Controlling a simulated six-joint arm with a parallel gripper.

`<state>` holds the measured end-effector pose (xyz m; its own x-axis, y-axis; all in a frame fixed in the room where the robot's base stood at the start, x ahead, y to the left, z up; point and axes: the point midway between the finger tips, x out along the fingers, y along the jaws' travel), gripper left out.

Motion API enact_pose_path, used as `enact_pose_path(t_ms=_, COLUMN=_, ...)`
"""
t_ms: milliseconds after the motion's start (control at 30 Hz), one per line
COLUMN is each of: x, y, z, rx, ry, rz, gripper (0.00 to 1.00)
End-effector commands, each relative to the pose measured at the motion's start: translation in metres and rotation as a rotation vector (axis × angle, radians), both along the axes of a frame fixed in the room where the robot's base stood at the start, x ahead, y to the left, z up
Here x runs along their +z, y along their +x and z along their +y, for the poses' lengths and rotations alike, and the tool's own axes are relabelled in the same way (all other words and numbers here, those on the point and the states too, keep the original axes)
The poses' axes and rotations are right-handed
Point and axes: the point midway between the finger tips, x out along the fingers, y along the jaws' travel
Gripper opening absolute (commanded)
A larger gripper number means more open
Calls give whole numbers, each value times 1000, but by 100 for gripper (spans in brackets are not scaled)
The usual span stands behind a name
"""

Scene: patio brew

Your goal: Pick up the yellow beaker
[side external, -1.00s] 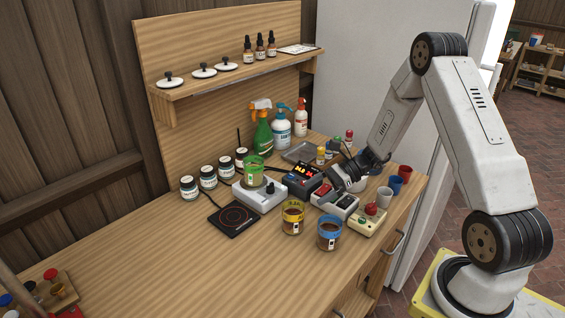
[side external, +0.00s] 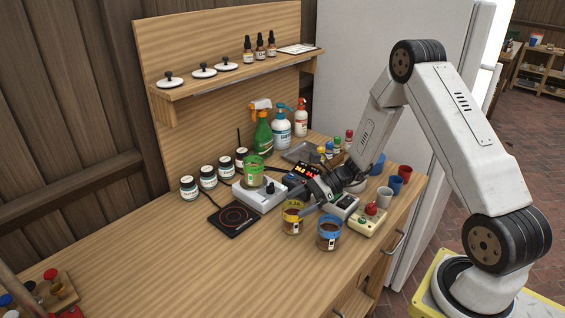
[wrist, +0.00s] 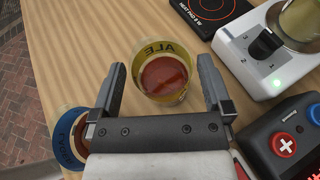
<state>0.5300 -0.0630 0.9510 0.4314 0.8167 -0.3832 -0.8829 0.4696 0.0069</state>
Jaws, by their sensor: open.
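The yellow beaker (side external: 292,218) stands upright on the wooden bench, a yellow-banded cup with brown contents. In the wrist view the yellow beaker (wrist: 163,73) shows its "ALE" label and lies ahead of and between my two fingers. My gripper (side external: 304,208) is open and empty, right by the beaker in the side view. In the wrist view my gripper (wrist: 160,82) has its fingers wide apart, one to each side of the beaker. I cannot tell whether either finger touches it.
A blue-banded beaker (side external: 329,234) stands close to the right. A stirrer unit (side external: 259,198) with a green-banded beaker (side external: 253,171) stands behind, beside a black hot plate (side external: 237,218). A control box (wrist: 285,140) is near my right finger.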

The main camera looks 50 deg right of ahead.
Motion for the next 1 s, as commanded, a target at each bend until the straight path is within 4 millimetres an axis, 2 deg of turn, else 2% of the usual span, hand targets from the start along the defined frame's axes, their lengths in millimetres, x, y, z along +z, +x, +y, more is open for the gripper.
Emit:
enact_pose_path(t_ms=200, x=-7, y=8, z=15, rx=0, ry=1, rz=0, gripper=100)
enact_pose_path(t_ms=733, x=-7, y=9, z=16, rx=-1, ry=0, rz=0, gripper=100)
enact_pose_path(t_ms=1000, x=-7, y=9, z=16, rx=0, ry=0, rz=0, gripper=14)
